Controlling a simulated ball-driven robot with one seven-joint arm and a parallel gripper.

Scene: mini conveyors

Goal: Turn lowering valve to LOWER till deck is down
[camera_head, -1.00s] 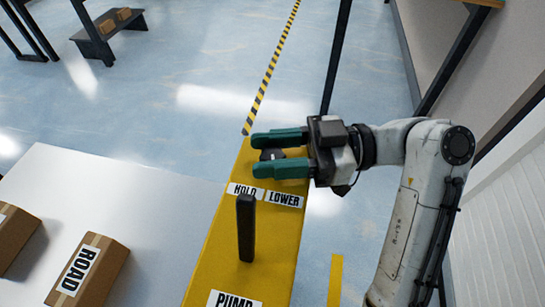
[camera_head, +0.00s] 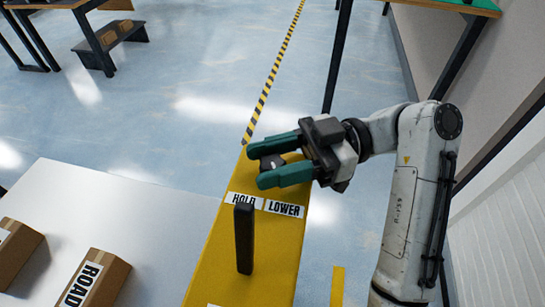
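A yellow beam (camera_head: 235,284) runs up the middle of the view, with a HOLD label (camera_head: 243,201) and a LOWER label (camera_head: 284,208) side by side across it. Just beyond the labels, the small dark valve handle (camera_head: 271,162) shows between the teal fingers of my gripper (camera_head: 268,162). The fingers are apart, one on each side of the handle, and point left. I cannot tell whether they touch it. The valve's base is hidden by the near finger. The white deck (camera_head: 110,205) lies to the left of the beam.
A black upright lever (camera_head: 244,238) stands on the beam nearer to me. Cardboard boxes, one marked ROAD (camera_head: 92,278), sit on the deck. A black-and-yellow floor stripe (camera_head: 265,95) runs away beyond the beam. A wall stands at the right.

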